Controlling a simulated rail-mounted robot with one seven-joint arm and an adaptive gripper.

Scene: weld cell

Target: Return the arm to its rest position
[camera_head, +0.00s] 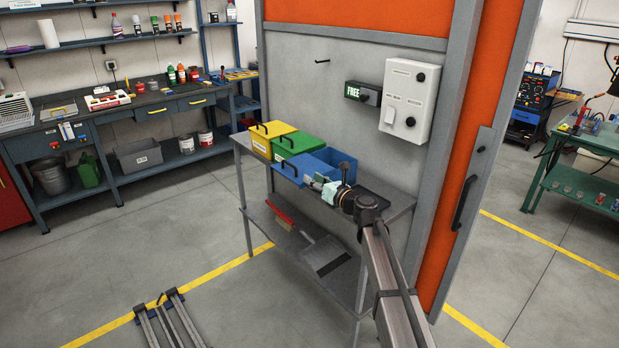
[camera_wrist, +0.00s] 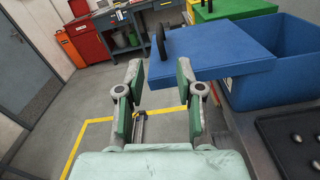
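My gripper (camera_head: 318,185) is at the end of my arm, over the grey side table (camera_head: 400,205) and close to the blue bin. In the wrist view its two fingers (camera_wrist: 157,82) stand wide apart, with nothing between them. The blue bin (camera_wrist: 298,50) stands open on the right of that view. Its blue lid (camera_wrist: 225,55), with a black handle, lies to the left of the opening, just beyond the fingers. I cannot tell whether a finger touches it. In the head view my arm reaches in from the lower right.
Green (camera_head: 300,147) and yellow (camera_head: 272,138) lidded bins stand behind the blue one. A dark tray (camera_wrist: 290,140) with small metal pieces lies on the table. A grey panel with a control box (camera_head: 408,100) and a "FREE" sign (camera_head: 362,93) rises behind. Open floor (camera_head: 190,235) lies left.

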